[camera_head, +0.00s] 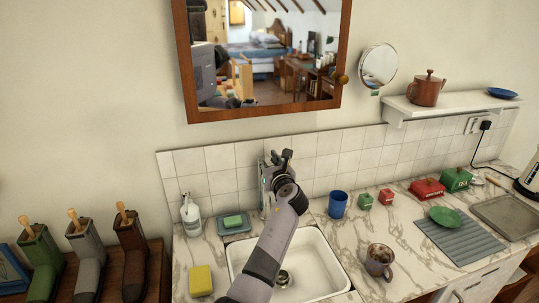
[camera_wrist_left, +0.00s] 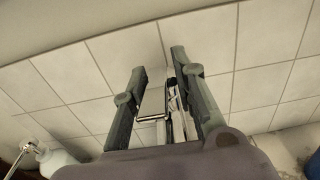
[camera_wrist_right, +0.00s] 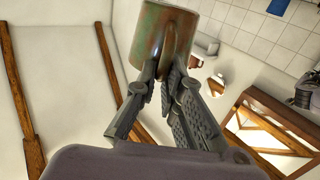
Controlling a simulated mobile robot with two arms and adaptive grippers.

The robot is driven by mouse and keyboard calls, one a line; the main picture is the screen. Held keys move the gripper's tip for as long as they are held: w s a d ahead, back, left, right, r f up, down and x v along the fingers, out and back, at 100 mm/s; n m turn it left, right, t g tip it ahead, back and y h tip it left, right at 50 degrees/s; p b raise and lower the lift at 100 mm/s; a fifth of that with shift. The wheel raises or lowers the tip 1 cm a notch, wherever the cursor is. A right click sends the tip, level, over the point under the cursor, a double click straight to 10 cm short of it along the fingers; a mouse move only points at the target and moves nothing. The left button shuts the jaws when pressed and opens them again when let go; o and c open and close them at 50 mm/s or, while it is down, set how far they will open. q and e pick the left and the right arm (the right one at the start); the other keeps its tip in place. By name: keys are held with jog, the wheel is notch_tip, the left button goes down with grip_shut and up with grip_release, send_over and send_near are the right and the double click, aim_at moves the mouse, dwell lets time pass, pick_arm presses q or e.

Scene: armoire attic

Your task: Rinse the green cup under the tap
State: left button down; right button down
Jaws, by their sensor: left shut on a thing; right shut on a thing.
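My left gripper (camera_head: 279,157) reaches over the sink (camera_head: 318,268) to the metal tap (camera_head: 265,188) at the tiled wall. In the left wrist view its fingers (camera_wrist_left: 158,64) stand on either side of the chrome tap (camera_wrist_left: 153,104), shut on it. My right gripper (camera_wrist_right: 164,75) shows only in its own wrist view. It is shut on the handle of the green cup (camera_wrist_right: 161,38), which has rusty brown stains. The cup's inside is hidden there. No water is visible in the sink, whose drain shows beside my left arm.
A brown mug (camera_head: 379,261) stands right of the sink, and a blue mug (camera_head: 338,204) behind it. A green dish (camera_head: 445,216) sits on the grey mat (camera_head: 455,243).

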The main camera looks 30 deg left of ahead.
pick_arm(q)
jog(key=shift+s+a, duration=0.15)
jog(key=shift+a, duration=0.15)
jog(key=c, duration=1.7)
grip_release()
jog(key=shift+o, duration=1.1)
jog(key=shift+s+a+r, duration=0.1)
jog(key=shift+s, duration=0.05)
jog(key=shift+d, duration=0.35)
jog(key=v, duration=1.1)
jog(key=shift+s+d, duration=0.15)
jog(key=shift+d, duration=0.05)
